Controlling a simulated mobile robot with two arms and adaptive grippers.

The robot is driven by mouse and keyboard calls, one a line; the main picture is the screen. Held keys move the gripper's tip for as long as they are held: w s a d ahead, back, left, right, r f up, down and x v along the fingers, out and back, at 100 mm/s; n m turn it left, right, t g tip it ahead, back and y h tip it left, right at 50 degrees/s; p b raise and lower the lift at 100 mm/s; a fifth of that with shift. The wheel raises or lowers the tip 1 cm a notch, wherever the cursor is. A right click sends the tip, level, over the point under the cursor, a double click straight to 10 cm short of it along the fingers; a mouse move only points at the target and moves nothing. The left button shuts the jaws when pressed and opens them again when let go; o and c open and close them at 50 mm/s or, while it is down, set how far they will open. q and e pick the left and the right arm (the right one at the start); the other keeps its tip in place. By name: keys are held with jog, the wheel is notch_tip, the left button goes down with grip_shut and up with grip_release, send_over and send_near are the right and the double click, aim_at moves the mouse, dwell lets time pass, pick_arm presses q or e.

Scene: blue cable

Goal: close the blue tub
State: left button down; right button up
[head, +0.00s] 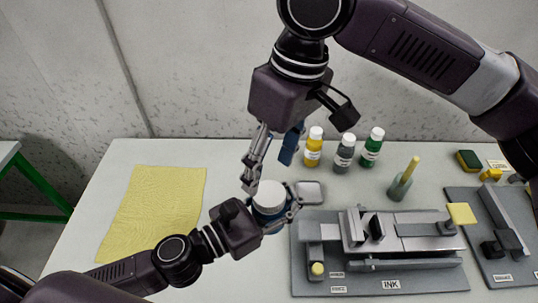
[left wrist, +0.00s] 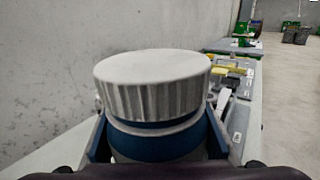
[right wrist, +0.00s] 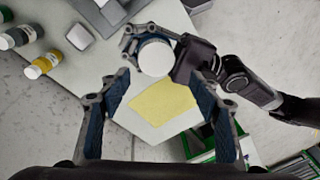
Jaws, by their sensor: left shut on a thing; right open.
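The blue tub (head: 268,213) stands upright with a ribbed white lid (head: 269,194) on its top. In the left wrist view the lid (left wrist: 152,84) looks level on the blue body (left wrist: 158,143); I cannot tell how tight it is. My left gripper (head: 272,217) is shut around the tub's body, below the lid, one finger on each side. My right gripper (head: 270,172) points down above the lid, open and empty. In the right wrist view the lid (right wrist: 154,58) shows beyond the open fingers, apart from them.
A yellow cloth (head: 152,212) lies left of the tub. A grey square dish (head: 309,193) is close behind right. Yellow (head: 313,148), grey (head: 344,155) and green (head: 371,149) paint bottles stand behind. The ink press (head: 380,250) fills the front right.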

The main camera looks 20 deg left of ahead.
jog(key=n, duration=0.5)
jog(key=shift+r+n, duration=0.2)
jog(key=shift+n, duration=0.2)
jog(key=n, duration=0.3)
jog(key=shift+h, duration=0.3)
jog(key=n, duration=0.5)
jog(key=shift+r+n, duration=0.2)
jog(key=shift+n, duration=0.1)
jog(key=n, duration=0.3)
jog(key=shift+r+n, duration=0.1)
jog(key=shift+n, duration=0.2)
jog(key=n, duration=0.3)
jog(key=shift+r+n+h, duration=0.1)
jog(key=shift+n+h, duration=0.2)
jog(key=n, duration=0.5)
jog(key=shift+a+r, duration=0.1)
jog(key=n, duration=0.3)
jog(key=shift+r+t+h, duration=0.1)
jog(key=shift+t+h, duration=0.2)
jog(key=n, duration=0.5)
jog(key=shift+s+r, duration=0.1)
jog(key=shift+r, duration=0.05)
